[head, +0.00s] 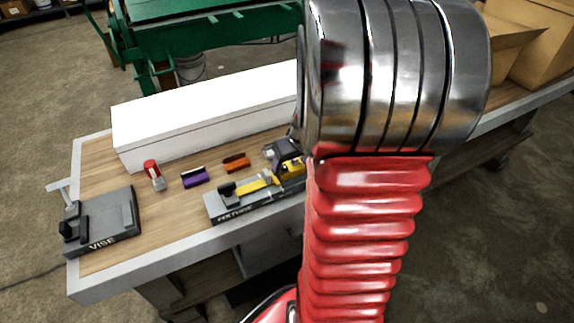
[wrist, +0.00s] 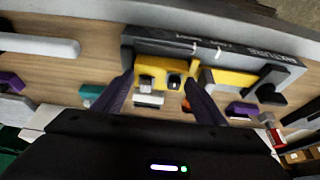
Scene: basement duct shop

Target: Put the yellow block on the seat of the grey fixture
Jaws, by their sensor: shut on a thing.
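The yellow block (wrist: 161,71) is between the two dark fingers of my gripper (wrist: 158,80) in the wrist view. My gripper is shut on it. Two dark and metallic round features show on the block. In the head view the yellow block (head: 293,168) shows in part, beside my arm, which hides its right side. The grey fixture (wrist: 205,45) lies right by the block. In the head view the fixture (head: 231,211) carries a yellow bar (head: 251,186) and a dark knob. I cannot tell whether the block touches the seat.
A grey vise (head: 104,222) is at the bench's left end. A long white box (head: 205,115) lines the back. Some wood between vise and fixture is clear.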

